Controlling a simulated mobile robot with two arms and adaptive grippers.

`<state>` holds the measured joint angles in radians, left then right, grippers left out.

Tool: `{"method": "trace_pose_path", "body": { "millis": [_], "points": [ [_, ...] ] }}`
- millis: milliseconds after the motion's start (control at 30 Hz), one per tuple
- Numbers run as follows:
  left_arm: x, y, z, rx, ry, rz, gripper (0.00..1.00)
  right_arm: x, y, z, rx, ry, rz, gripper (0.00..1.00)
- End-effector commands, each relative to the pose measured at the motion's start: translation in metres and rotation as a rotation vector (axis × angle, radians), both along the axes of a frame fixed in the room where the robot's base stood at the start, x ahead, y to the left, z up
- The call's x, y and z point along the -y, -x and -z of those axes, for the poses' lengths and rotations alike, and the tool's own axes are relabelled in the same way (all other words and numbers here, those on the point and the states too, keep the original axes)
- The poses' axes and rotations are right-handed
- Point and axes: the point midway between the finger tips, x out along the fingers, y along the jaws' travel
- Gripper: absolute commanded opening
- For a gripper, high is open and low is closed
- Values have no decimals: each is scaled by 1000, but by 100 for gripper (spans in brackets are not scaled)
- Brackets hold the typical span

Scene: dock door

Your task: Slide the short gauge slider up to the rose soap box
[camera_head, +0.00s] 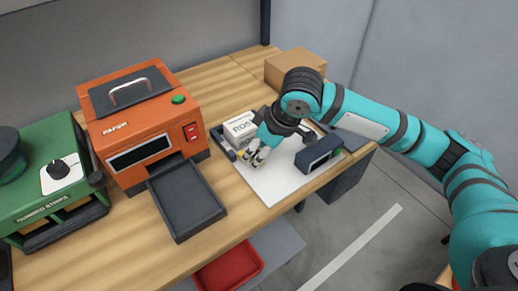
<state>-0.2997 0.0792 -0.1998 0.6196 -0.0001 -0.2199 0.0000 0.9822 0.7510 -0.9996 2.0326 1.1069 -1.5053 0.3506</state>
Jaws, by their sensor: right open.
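The rose soap box (239,127) is a white box with dark letters "ROS" showing, and it stands near the back left of a white board (278,186) on the bench. My right gripper (257,158) is open, low over the board just in front of the box, and its wrist covers the box's right side. A dark edge or rail (221,143) shows along the left of the box. I cannot make out the short gauge slider for certain; my gripper and wrist hide that area. My left gripper is out of view.
A dark boxy device (319,154) with a display stands on the board's right. An orange machine (142,124) with a dark tray (186,200) stands to the left, beside a green machine (50,180). A cardboard box (296,66) is behind. A red bin (229,270) sits below the bench's front edge.

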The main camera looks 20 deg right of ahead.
Motion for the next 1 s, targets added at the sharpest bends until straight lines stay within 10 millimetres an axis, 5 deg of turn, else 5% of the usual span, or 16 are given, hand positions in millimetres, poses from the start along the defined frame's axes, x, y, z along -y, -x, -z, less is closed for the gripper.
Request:
{"method": "trace_pose_path", "body": {
  "millis": [233, 600, 1000],
  "points": [
    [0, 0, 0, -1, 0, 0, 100, 0, 0, 1, 0, 0, 0, 47],
    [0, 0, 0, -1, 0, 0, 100, 0, 0, 0, 0, 0, 0, 0],
    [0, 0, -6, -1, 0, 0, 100, -1, -3, -2, -1, -1, 1, 0]
  ]
}}
